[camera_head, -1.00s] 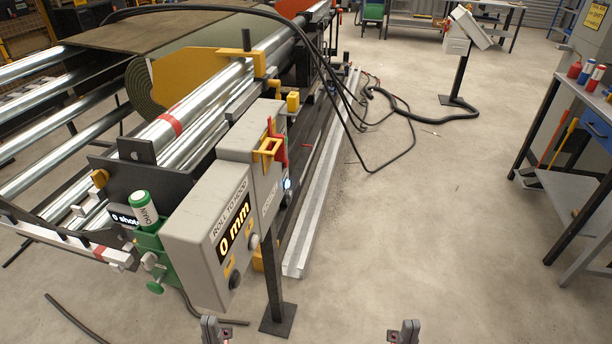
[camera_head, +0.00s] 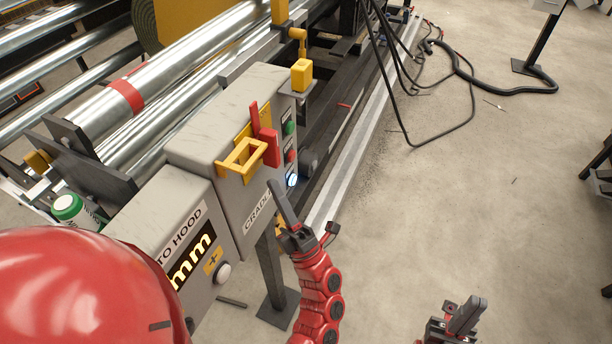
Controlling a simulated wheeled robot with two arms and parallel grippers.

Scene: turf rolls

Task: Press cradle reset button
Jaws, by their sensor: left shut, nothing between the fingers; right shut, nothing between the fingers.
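The grey cradle control box (camera_head: 205,125) stands on a post, with "CRADLE" lettering partly hidden on its front. Its side face carries a green button (camera_head: 289,128), a red button (camera_head: 291,155) and a lit blue-white button (camera_head: 292,181). No reset label is readable. My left gripper (camera_head: 277,190) is shut and empty, its fingers pointing up at the box's lower front corner, just left of the lit button in the picture. I cannot tell whether it touches the box. My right gripper (camera_head: 470,312) is shut and empty, low over the floor and away from the box.
A yellow bracket (camera_head: 241,160) with a red lever (camera_head: 265,135) sticks out above the lettering. The hood box (camera_head: 165,225) with its lit display stands to the left, partly hidden by my red arm. Black cables (camera_head: 410,125) hang behind.

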